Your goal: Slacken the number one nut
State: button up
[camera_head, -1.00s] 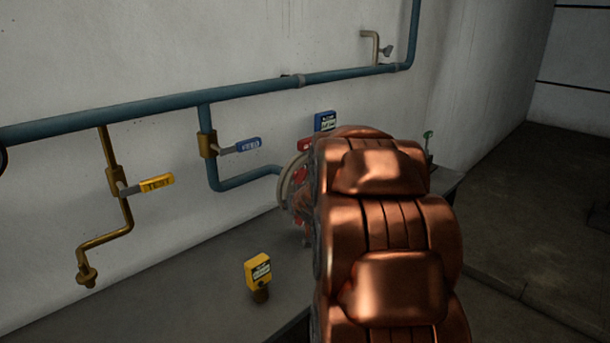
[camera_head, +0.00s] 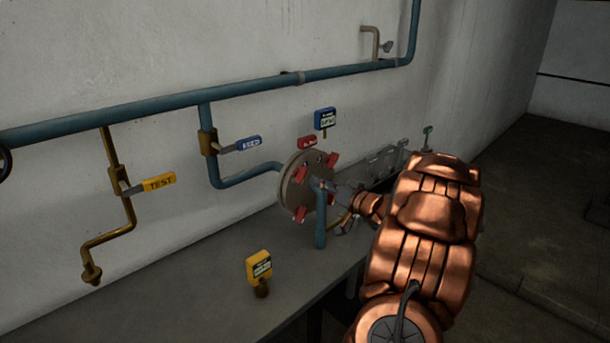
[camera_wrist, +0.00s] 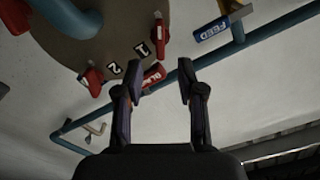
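A round flange (camera_wrist: 75,25) fills the upper left of the wrist view. The number one nut (camera_wrist: 160,38) is a red wing nut at its edge beside the label "1". The number two nut (camera_wrist: 93,80) is a red wing nut beside the label "2". My gripper (camera_wrist: 160,80) is open and empty, its two dark fingers pointing towards the flange's edge, apart from both nuts. In the head view the flange (camera_head: 291,188) carries several red nuts; I cannot tell which is number one. My gripper (camera_head: 338,190) is in front of its right side, partly hidden by my arm.
A red tag (camera_wrist: 153,75) shows between the fingers. A blue FEED valve handle (camera_head: 249,143), yellow TEST handle (camera_head: 159,183) and blue sign (camera_head: 325,120) are around the flange. A yellow box (camera_head: 259,267) stands on the grey bench (camera_head: 200,300). A blue pipe (camera_head: 320,228) runs below the flange.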

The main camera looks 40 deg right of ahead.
aim_at(305, 175)
jog(key=shift+w+p, duration=1)
jog(key=shift+w, duration=2.65)
jog(key=shift+c, duration=0.3)
grip_shut()
